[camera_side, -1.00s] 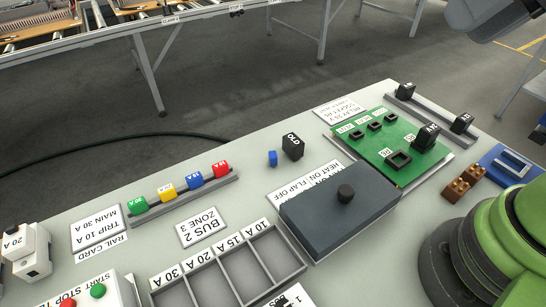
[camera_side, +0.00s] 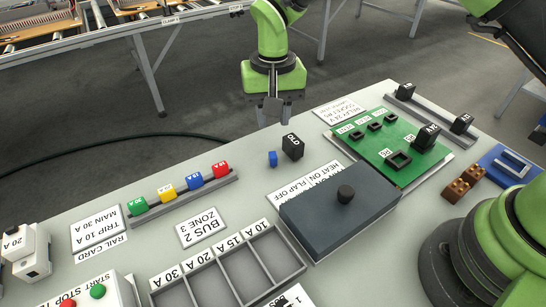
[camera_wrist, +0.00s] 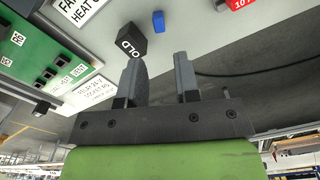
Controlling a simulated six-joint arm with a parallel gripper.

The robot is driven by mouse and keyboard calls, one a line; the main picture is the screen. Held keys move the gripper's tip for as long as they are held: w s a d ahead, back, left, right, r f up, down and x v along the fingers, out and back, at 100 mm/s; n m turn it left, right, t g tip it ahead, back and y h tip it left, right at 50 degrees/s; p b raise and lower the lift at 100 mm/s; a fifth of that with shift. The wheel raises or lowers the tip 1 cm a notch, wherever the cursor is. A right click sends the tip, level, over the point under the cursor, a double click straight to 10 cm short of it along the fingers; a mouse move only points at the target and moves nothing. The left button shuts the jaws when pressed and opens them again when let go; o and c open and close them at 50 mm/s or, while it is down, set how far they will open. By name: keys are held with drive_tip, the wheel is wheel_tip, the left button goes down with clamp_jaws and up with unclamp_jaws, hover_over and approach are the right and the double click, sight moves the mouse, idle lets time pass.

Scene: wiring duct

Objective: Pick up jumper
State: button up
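A small blue block (camera_side: 272,158), which looks like the jumper though it bears no readable label, stands on the grey panel just left of a black block marked OLD (camera_side: 292,147). In the wrist view the blue block (camera_wrist: 158,22) is beyond my fingertips, near the top, beside the OLD block (camera_wrist: 131,41). My gripper (camera_side: 274,112) is above and behind the blue block in the side view, near the panel's far edge. Its two fingers are apart with nothing between them, and this gap also shows in the wrist view (camera_wrist: 160,72).
A dark box with a knob (camera_side: 340,212) and a green board with sockets (camera_side: 390,145) stand to the right. A rail of coloured fuses (camera_side: 180,188) lies to the left. A compartment tray (camera_side: 228,272) is in front. Panel around the blue block is mostly clear.

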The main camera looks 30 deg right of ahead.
sight(273, 156)
wheel_tip(273, 156, down, 11)
drive_tip(key=shift+r, duration=0.2)
idle(0.3)
clamp_jaws()
